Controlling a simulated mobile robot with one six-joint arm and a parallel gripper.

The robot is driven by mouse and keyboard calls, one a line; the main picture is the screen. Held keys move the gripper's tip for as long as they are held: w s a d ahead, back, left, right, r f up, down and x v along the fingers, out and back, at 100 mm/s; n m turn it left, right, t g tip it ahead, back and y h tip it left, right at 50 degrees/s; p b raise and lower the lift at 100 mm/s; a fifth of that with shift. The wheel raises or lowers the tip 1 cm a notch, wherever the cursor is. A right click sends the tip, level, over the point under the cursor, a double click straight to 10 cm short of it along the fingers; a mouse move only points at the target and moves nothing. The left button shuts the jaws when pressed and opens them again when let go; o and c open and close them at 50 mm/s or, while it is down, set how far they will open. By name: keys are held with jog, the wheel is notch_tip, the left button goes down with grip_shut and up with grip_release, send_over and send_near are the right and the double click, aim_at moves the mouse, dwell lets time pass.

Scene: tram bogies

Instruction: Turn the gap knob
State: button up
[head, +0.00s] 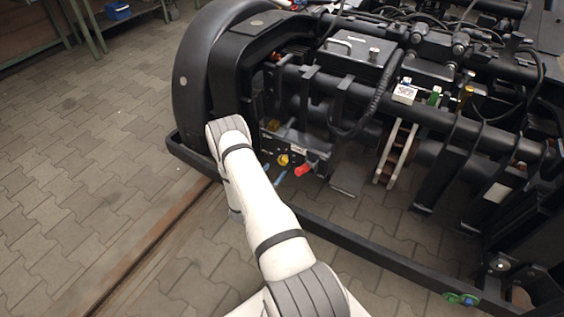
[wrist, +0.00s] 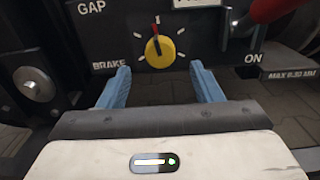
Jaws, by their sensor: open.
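In the head view blue fingertips (head: 280,178) show beside my white arm.
A red handle (head: 305,169) is right of the knob, and its red part shows in the wrist view (wrist: 272,9) near the ON label. A black frame bar (head: 345,244) runs low in front of the bogie. Paved floor (head: 110,130) at the left is clear.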

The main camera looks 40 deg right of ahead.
aim_at(281, 162)
jog(key=b+x, duration=0.2)
jog(key=x, duration=0.5)
jog(key=shift+d, duration=0.2)
jog(key=c, duration=1)
jog(key=shift+m+b, duration=0.4)
jog(key=shift+m, duration=0.7)
jog(key=o, duration=1)
jog(key=shift+a, duration=0.1)
